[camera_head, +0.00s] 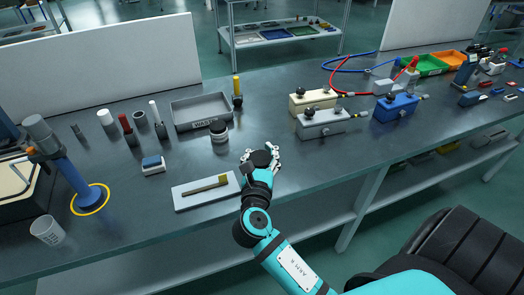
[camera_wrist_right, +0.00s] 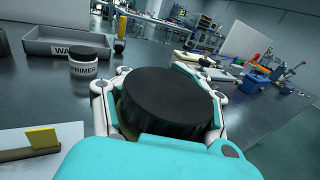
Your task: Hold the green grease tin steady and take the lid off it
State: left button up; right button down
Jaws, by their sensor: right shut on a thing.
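My right gripper (camera_head: 261,157) is shut around a round tin with a wide black lid (camera_wrist_right: 168,98) near the front of the bench. In the right wrist view its fingers (camera_wrist_right: 158,88) close in from both sides, below the lid's top. The lid sits flat and covers the top. Little of the tin's side shows, a dark olive strip below the lid, so its green colour is hard to confirm. The tin's base is hidden by the gripper. My left gripper is in neither view.
A jar marked PRIMER (camera_wrist_right: 84,69) with a black lid stands to the left, by a grey tray (camera_head: 203,108). A white board (camera_head: 205,191) with a yellow-headed brush lies left of my gripper. Valve boxes (camera_head: 322,122) stand to the right.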

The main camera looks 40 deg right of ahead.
dwell(0.5)
jog(key=s+a+n+t+y, duration=0.1)
jog(key=s+a+n+y, duration=0.1)
jog(key=s+a+n+t+y, duration=0.1)
jog(key=a+y, duration=0.1)
jog(key=shift+s+f+t+p, duration=0.3)
jog(key=shift+s, duration=0.1)
jog(key=s+a+r+n+t+y, duration=0.1)
jog(key=s+a+r+n+y, duration=0.1)
jog(key=s+a+n+y, duration=0.3)
jog(key=s+a+y, duration=0.3)
jog(key=shift+a+t+p, duration=0.2)
jog(key=shift+t+p, duration=0.1)
jog(key=shift+p, duration=0.05)
